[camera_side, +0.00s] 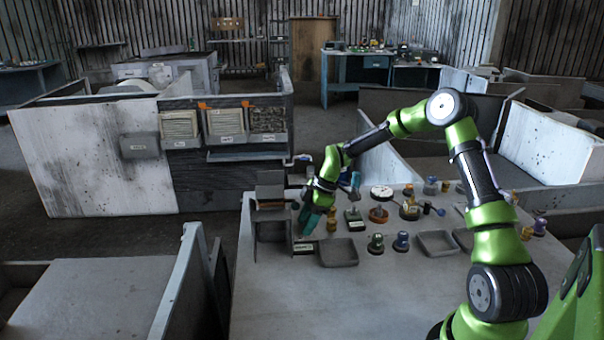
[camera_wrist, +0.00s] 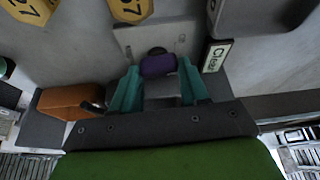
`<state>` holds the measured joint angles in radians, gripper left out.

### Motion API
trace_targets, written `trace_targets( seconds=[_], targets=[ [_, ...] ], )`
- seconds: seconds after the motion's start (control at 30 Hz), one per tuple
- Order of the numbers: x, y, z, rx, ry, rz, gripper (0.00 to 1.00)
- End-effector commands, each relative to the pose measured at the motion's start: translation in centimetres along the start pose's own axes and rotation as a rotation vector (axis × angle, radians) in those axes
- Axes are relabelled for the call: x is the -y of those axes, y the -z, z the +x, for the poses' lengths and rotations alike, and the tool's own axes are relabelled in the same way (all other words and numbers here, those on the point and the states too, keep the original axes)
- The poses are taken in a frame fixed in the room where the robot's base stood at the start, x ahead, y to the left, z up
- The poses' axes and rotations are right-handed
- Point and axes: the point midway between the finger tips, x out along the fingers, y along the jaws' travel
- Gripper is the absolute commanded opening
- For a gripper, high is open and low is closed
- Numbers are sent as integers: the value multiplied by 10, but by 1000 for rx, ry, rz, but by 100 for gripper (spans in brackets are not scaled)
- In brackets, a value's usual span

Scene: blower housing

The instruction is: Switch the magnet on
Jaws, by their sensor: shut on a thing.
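My gripper (camera_side: 308,222) reaches down at the left side of the grey work table (camera_side: 290,300), next to a grey stand (camera_side: 270,190). In the wrist view its two teal fingers (camera_wrist: 158,80) are shut on a small purple part (camera_wrist: 158,65). A dark round piece (camera_wrist: 157,50) shows just beyond the part, over a pale grey plate (camera_wrist: 130,36). The fingers hide much of this spot in the side view. I cannot tell which thing is the magnet or its switch, or whether it is on.
A sign reading "Clear" (camera_wrist: 216,56) stands close to the right finger. An orange-brown block (camera_wrist: 72,101) lies to the left, and yellow numbered pieces (camera_wrist: 130,10) lie beyond. A grey tray (camera_side: 338,253) and several small coloured parts (camera_side: 376,243) stand to the right on the table.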

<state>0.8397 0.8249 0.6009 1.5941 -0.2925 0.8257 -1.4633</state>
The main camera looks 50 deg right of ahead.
Motion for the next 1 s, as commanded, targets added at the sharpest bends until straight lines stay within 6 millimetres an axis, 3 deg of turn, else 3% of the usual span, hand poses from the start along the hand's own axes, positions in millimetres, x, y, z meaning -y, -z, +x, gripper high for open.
trace_targets(
  seconds=[0.6,1.0],
  targets=[
    [1,1,-1,1,-193,459,14],
    [1,1,-1,0,-264,634,14]
  ],
)
